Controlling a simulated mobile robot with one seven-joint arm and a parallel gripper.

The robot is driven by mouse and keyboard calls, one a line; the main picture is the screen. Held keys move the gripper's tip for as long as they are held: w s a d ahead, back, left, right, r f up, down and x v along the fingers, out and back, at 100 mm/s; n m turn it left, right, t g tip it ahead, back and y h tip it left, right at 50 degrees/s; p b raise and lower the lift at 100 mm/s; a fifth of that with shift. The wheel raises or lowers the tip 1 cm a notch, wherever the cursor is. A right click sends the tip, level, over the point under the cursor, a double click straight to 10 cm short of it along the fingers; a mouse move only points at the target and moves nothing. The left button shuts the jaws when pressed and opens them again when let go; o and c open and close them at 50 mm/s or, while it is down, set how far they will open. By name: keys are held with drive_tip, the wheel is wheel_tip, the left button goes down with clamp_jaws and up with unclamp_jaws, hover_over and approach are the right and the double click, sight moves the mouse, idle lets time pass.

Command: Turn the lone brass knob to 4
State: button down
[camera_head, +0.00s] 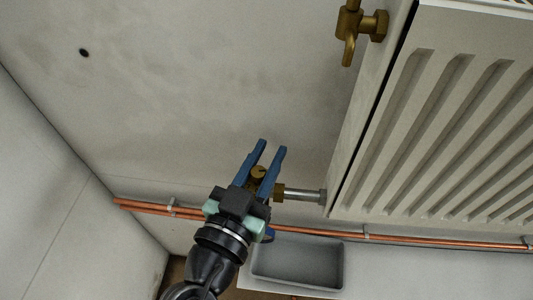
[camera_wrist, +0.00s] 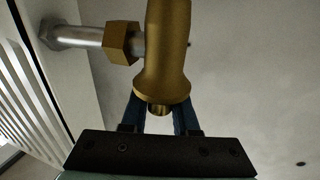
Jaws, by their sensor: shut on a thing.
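A brass knob (camera_head: 258,172) sits at the radiator's lower left corner, at the end of a short silver pipe. My gripper (camera_head: 272,147) has its two blue fingers on either side of this brass piece and is shut on it. In the wrist view the brass body (camera_wrist: 167,50) fills the upper middle, with the fingers behind its lower end. The fingers and gripper body hide part of the knob. No number or pointer mark is legible on it.
The white ribbed radiator (camera_head: 440,120) fills the right side. A brass fitting with a lever (camera_head: 350,48) is at its upper left corner. Copper pipes (camera_head: 420,240) run along the wall's bottom, above a grey tray (camera_head: 297,262). The wall left of my gripper is clear apart from a dark hole (camera_head: 84,53).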

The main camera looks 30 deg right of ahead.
sight(253, 170)
drive_tip(key=shift+n+t+y, duration=0.4)
drive_tip(key=shift+t, duration=0.1)
drive_tip(key=shift+w+a+n+t+y+p, duration=0.1)
drive_tip(key=shift+n+t+y+p, duration=0.25)
drive_tip(key=shift+n+t+y, duration=0.2)
drive_tip(key=shift+w+a+n+t+y+p, duration=0.1)
drive_tip(key=shift+a+n+t+y+p, duration=0.45)
drive_tip(key=shift+n+y+p, duration=1.9)
drive_tip(key=shift+w+a+n+t+y+p, duration=0.15)
drive_tip(key=shift+a+n+t+y+p, duration=0.35)
drive_tip(key=shift+n+y+p, duration=1.95)
drive_tip(key=shift+w+a+n+t+y+p, duration=0.1)
drive_tip(key=shift+a+n+t+y+p, duration=0.7)
drive_tip(key=shift+y+p, duration=2.95)
drive_tip(key=shift+d+n+g+y, duration=0.3)
drive_tip(key=shift+n+y, duration=0.15)
drive_tip(key=shift+y, duration=0.05)
drive_tip(key=c, duration=0.7)
unclamp_jaws()
